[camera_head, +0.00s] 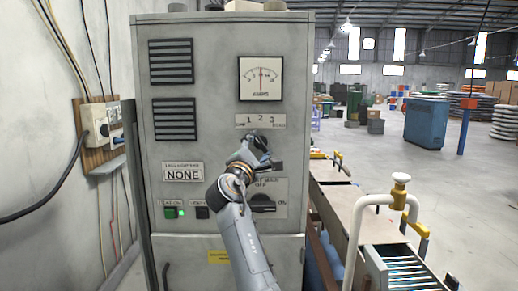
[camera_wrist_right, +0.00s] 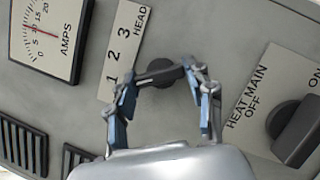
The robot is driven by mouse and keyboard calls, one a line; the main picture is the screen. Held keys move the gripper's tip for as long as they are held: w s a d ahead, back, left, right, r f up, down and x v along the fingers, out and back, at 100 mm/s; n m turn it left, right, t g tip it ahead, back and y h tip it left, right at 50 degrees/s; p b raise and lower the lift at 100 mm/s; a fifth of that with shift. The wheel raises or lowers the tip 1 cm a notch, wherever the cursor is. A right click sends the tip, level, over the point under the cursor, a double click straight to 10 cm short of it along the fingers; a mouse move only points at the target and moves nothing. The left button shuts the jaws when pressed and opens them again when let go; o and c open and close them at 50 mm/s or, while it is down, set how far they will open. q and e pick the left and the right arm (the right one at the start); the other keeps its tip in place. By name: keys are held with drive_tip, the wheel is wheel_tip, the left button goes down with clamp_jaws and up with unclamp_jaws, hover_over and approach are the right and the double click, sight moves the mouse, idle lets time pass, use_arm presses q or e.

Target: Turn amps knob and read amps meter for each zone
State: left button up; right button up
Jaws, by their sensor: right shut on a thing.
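The amps meter (camera_head: 261,70) is a square white dial on the grey cabinet, also in the right wrist view (camera_wrist_right: 62,48). Its red needle stands near mid-scale, around 10. Below it is the label plate (camera_head: 245,121) reading 1 2 3 HEAD (camera_wrist_right: 115,65). The dark amps knob (camera_wrist_right: 160,73) sits below that plate. My right gripper (camera_wrist_right: 159,76) is shut on this knob, one finger at each end of its bar. Which number the knob points to is unclear. In the head view my right gripper (camera_head: 260,143) covers the knob. My left gripper is not in view.
The HEAT MAIN switch (camera_wrist_right: 295,130) is close beside my right gripper, lower on the cabinet (camera_head: 215,60). A green lamp (camera_head: 171,212) is lit at lower left. A bench with white pipe (camera_head: 355,225) stands to the right; open floor lies beyond.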

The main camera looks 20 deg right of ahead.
drive_tip(key=shift+r, duration=0.15)
drive_tip(key=o, duration=1.2)
drive_tip(key=shift+w, duration=0.15)
drive_tip(key=shift+c, duration=0.2)
drive_tip(key=v, duration=0.7)
drive_tip(key=shift+s, duration=0.25)
drive_tip(key=shift+a+f, duration=0.15)
drive_tip(key=shift+f, duration=0.1)
